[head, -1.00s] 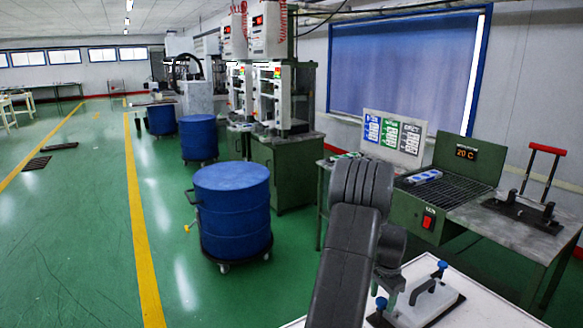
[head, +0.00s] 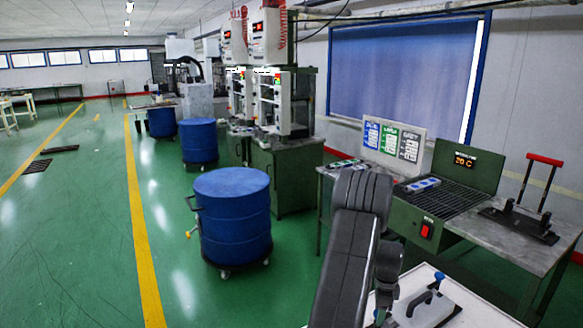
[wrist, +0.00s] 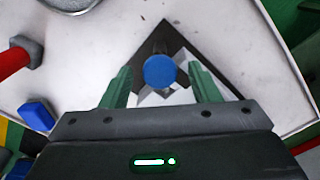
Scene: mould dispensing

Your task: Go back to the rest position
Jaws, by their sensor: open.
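In the wrist view my gripper (wrist: 160,88) is open, with its two green fingers apart. A blue round knob (wrist: 160,71) shows between the fingers, above a dark plate with a light part; I cannot tell how far below the fingers it lies. In the head view my arm reaches over a white top (head: 478,312) at the lower right.
A green bench (head: 400,215) with a 20 C display and a red switch stands behind the white top. A black press with a red handle (head: 530,200) stands at the right. A blue drum (head: 235,220) on wheels stands left of my arm. Green floor is open farther left.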

